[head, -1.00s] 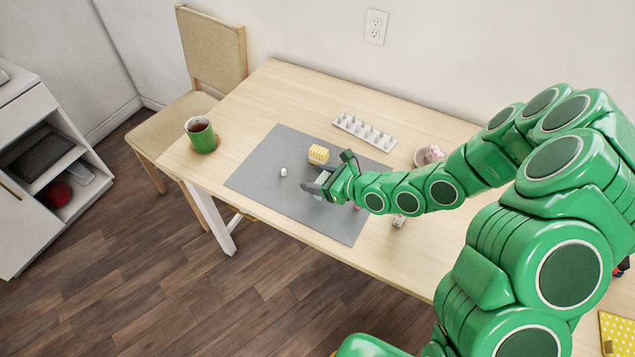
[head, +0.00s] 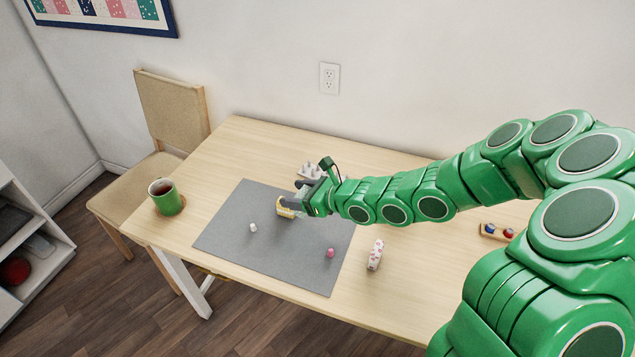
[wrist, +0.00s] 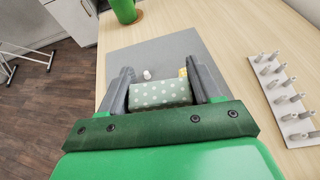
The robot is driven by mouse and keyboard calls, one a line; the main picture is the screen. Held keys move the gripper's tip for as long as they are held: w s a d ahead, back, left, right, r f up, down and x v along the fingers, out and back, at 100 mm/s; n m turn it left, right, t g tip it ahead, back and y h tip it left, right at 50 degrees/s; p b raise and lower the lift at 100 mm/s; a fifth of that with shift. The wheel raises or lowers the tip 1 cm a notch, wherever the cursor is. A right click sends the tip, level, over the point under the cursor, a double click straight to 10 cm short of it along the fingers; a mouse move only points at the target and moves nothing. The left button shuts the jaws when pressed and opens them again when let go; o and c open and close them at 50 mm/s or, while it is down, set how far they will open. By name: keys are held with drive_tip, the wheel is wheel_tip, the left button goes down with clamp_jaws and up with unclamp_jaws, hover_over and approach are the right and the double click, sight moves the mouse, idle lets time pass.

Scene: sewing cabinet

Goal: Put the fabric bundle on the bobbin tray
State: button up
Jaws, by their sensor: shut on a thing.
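My gripper (wrist: 160,92) is shut on a green fabric bundle with white dots (wrist: 160,94), which lies across between the two grey fingers in the wrist view. In the head view my gripper (head: 300,198) is over the back part of the grey mat, and the held bundle is mostly hidden there. The bobbin tray (wrist: 301,128) is a white strip with several upright pegs, to the right of my gripper in the wrist view. In the head view only its left end (head: 309,172) shows behind my gripper; my arm hides the rest.
A yellow bundle (head: 286,209) sits on the grey mat (head: 225,228) close by my gripper, with a white spool (head: 252,228) and a pink spool (head: 330,253). A white roll with pink marks (head: 375,255) is right of the mat. A green mug (head: 167,198) stands at left.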

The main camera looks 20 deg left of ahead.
drive_tip(key=w+d+r+m+t, duration=0.1)
drive_tip(key=w+d+r+t, duration=0.15)
drive_tip(key=w, duration=0.45)
drive_tip(key=w+d+r+m+t, duration=0.1)
drive_tip(key=w+d+r+m, duration=0.15)
drive_tip(key=w, duration=0.35)
drive_tip(key=shift+n+h, duration=0.3)
drive_tip(key=shift+n, duration=0.05)
drive_tip(key=shift+w+a+f, duration=1)
drive_tip(key=shift+w+f, duration=1.05)
drive_tip(key=shift+f, duration=0.05)
drive_tip(key=shift+w+a+f, duration=1.05)
drive_tip(key=shift+w+f, duration=1)
drive_tip(key=shift+f, duration=0.05)
drive_tip(key=shift+w+a+f, duration=1)
drive_tip(key=shift+w+f, duration=1.05)
drive_tip(key=shift+f, duration=0.05)
drive_tip(key=shift+f+g, duration=0.25)
drive_tip(key=o, duration=1)
drive_tip(key=shift+r, duration=0.1)
